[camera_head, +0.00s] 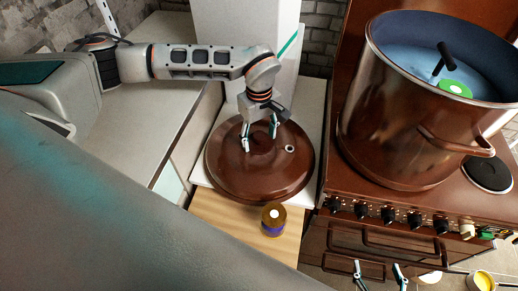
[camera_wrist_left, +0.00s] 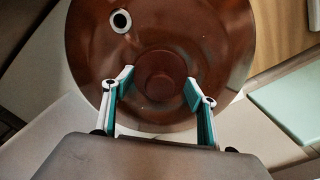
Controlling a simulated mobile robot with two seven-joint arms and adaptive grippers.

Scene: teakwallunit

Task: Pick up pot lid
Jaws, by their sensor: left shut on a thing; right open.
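The pot lid (camera_head: 228,172) is a large round brown disc with a small ringed hole and lies on the pale counter, beside the tall white block. It also fills much of the left wrist view (camera_wrist_left: 215,45), where its round knob (camera_wrist_left: 160,88) shows between the fingers. My left gripper (camera_head: 260,137) is over the lid's middle, shut on the lid, with a finger on each side of the knob; finger contact is hard to make out. It also shows in the left wrist view (camera_wrist_left: 158,88). My right gripper (camera_head: 379,272) is open and empty at the bottom, in front of the stove.
A large brown pot (camera_head: 390,140) stands open on the stove (camera_head: 350,188), right of the lid. A small jar (camera_head: 272,232) stands on the wooden surface (camera_head: 225,213) just in front of the lid. A white block (camera_head: 225,35) rises behind it. The left counter (camera_head: 135,130) is largely clear.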

